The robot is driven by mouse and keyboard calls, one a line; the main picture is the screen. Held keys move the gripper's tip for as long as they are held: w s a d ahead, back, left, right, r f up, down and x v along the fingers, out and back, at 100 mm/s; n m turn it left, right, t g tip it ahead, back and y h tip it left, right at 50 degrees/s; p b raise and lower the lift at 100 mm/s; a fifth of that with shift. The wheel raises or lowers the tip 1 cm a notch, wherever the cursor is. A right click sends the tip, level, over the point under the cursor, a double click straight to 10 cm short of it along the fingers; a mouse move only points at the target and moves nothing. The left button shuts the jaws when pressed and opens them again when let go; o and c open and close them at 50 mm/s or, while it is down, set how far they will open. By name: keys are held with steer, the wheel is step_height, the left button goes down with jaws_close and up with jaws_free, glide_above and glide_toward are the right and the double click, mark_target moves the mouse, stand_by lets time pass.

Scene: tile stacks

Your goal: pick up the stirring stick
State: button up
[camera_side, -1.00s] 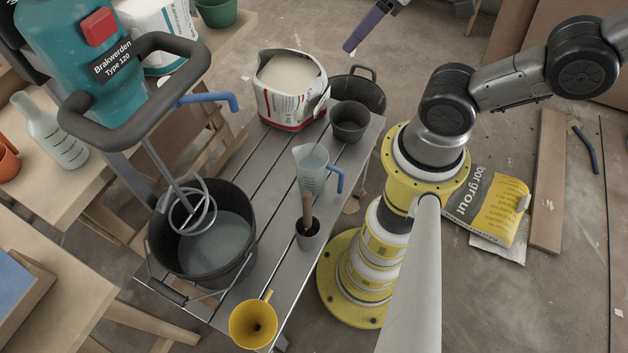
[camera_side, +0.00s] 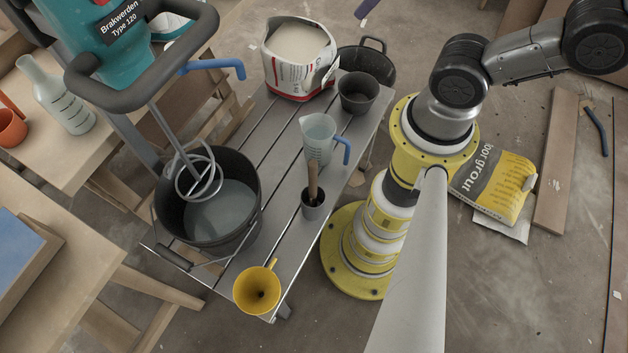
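A brown wooden stirring stick (camera_side: 312,178) stands nearly upright in a small dark grey cup (camera_side: 313,210) on the grey slatted bench (camera_side: 285,165). Its lower end is hidden inside the cup. The stick's upper part is free, just in front of a clear measuring jug. My gripper is not in view; my arm runs out of the picture at the upper right.
Around the cup stand the clear jug (camera_side: 318,138) with a blue handle, a yellow funnel (camera_side: 257,288), a black mixing bucket (camera_side: 248,205) with a whisk in it, a dark pot (camera_side: 357,95) and a white tub (camera_side: 292,75). A pale pole (camera_side: 415,275) rises at the front right.

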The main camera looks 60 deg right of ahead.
stand_by(0.4)
steer(key=o, duration=0.5)
